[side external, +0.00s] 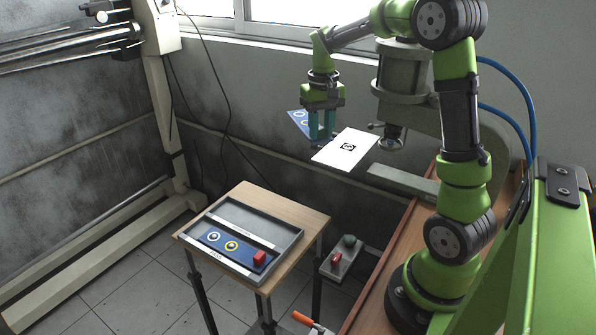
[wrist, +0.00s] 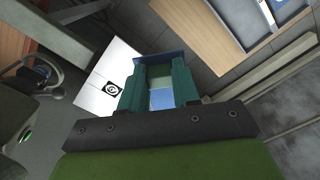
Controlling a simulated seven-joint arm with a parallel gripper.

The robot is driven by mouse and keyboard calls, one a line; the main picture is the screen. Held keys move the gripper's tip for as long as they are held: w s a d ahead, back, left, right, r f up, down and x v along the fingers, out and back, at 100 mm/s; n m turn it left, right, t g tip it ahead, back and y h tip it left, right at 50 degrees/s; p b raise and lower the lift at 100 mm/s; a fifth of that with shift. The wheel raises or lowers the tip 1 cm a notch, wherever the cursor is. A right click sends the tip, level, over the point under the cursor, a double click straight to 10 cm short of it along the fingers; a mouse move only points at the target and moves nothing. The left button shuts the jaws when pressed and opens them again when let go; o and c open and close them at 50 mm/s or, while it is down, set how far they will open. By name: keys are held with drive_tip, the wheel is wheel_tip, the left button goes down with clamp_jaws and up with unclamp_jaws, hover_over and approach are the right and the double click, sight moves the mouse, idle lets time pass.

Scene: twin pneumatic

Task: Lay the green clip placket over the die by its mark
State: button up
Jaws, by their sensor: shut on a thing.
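My gripper (side external: 322,132) is shut on a blue placket (side external: 299,118) with ring marks, held in the air. The fingers hide its clip in the side view, so I cannot be sure of the clip's colour. In the wrist view the blue placket (wrist: 158,57) shows between and beyond the teal fingers (wrist: 160,76). A white plate with a black square mark (side external: 345,147), seemingly the die plate, lies just right of my gripper. In the wrist view the plate (wrist: 97,101) is left of the fingers, and the placket's edge appears beside it.
The press head (side external: 391,141) hangs close to the plate's right side. A grey tray (side external: 291,246) on a small wooden table has an empty compartment and a blue placket with a red clip (side external: 232,243). A button box (side external: 341,258) stands right of the table.

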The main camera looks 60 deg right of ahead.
drive_tip(key=d+m, duration=0.7)
drive_tip(key=m, duration=0.3)
hover_over(334, 161)
drive_tip(key=shift+m, duration=0.3)
drive_tip(key=shift+f, duration=2.55)
drive_tip(key=shift+f, duration=2.2)
drive_tip(key=shift+a+f, duration=0.1)
drive_tip(key=shift+f, duration=0.15)
drive_tip(key=o, duration=1.1)
drive_tip(key=shift+r, duration=0.1)
